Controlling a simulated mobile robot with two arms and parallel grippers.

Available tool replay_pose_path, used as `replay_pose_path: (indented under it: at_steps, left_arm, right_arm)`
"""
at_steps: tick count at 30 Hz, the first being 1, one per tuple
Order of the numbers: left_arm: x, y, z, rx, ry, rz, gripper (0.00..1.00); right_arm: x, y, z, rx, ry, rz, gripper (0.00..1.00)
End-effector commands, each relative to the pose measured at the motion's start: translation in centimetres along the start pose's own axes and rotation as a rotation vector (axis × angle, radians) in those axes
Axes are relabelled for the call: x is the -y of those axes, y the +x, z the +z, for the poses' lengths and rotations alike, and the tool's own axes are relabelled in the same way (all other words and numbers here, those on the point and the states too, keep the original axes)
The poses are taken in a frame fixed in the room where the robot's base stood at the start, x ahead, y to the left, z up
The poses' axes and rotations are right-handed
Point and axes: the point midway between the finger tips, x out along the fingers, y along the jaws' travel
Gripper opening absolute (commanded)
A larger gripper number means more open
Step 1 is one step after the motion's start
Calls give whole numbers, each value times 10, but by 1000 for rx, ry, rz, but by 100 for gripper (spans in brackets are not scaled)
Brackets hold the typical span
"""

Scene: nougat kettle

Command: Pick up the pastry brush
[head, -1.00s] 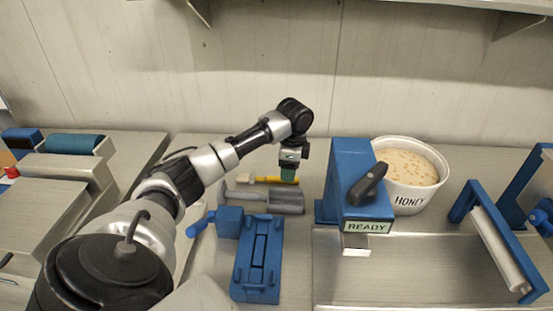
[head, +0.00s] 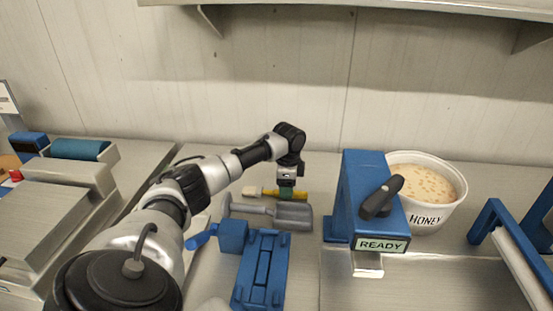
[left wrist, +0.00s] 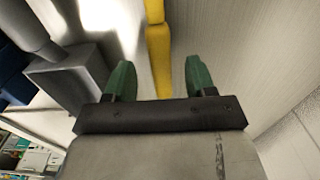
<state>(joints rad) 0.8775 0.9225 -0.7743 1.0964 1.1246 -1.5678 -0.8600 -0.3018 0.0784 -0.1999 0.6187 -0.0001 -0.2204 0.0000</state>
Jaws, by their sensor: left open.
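My left gripper (head: 286,192) is over the handle, pointing down. In the left wrist view the yellow handle (left wrist: 159,55) runs between the two green fingertips (left wrist: 160,78), with a gap on each side. The left gripper is open and holds nothing. In the head view it hides part of the handle. My right gripper is not in view.
A blue fixture (head: 262,270) stands nearer. A blue machine marked READY (head: 362,190) and the white HONEY pot (head: 437,214) stand to the right. The wall is close behind.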

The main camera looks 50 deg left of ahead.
Motion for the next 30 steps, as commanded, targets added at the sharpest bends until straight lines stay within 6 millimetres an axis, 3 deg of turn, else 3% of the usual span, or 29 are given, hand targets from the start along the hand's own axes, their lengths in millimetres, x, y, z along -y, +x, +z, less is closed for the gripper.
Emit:
replay_pose_path:
  at_steps: [4,12,22,30]
  left_arm:
    - [0,15,1,0,-2,0,55]
    - [0,18,1,0,-1,-1,54]
    - [0,17,1,0,-1,-1,3]
    - [0,15,1,-1,-1,-2,1]
  right_arm:
    - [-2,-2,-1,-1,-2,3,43]
    - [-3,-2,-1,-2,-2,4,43]
    - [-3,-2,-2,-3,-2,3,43]
    - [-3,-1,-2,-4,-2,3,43]
